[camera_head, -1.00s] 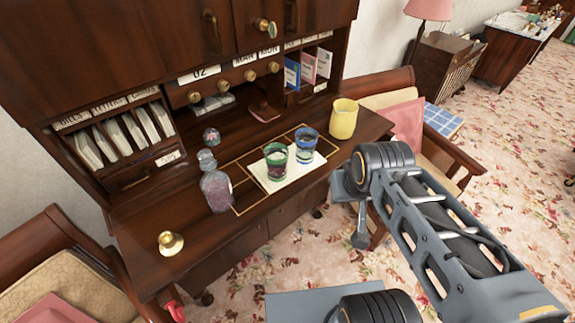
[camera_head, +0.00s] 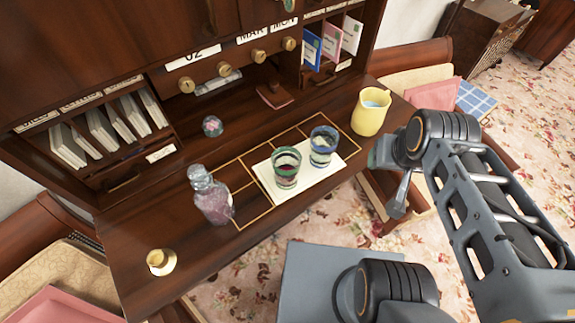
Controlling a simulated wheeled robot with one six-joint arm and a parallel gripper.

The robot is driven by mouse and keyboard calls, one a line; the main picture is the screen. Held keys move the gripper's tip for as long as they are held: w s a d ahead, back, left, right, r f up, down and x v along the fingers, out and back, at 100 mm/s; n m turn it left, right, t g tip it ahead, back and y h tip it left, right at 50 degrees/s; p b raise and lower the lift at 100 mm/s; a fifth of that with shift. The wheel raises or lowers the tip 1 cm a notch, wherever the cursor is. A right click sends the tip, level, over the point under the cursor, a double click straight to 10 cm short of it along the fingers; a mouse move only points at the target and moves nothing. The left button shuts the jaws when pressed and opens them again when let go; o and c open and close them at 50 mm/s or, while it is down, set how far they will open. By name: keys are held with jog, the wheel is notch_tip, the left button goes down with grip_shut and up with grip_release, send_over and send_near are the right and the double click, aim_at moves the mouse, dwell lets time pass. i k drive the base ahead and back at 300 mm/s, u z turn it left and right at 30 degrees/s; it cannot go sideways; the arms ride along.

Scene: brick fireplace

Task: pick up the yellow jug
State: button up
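The yellow jug (camera_head: 371,112) stands upright near the right end of the dark wooden desk, its open top showing something pale blue inside. My arm reaches in from the right, and its dark rounded joint appears just right of the jug in the picture. A small grey part (camera_head: 399,194) at the arm's end hangs below that joint, in front of the desk edge. It may belong to my gripper, but the fingers cannot be made out. Nothing is seen holding the jug.
Two patterned glasses (camera_head: 286,167) (camera_head: 323,146) stand on a white sheet (camera_head: 268,174) left of the jug.

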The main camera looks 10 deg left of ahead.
aim_at(368, 116)
jog(key=k, duration=1.2)
jog(key=z, duration=0.6)
jog(key=i, duration=1.4)
jog(key=u, duration=0.95)
jog(key=i, duration=0.25)
jog(key=u, duration=0.3)
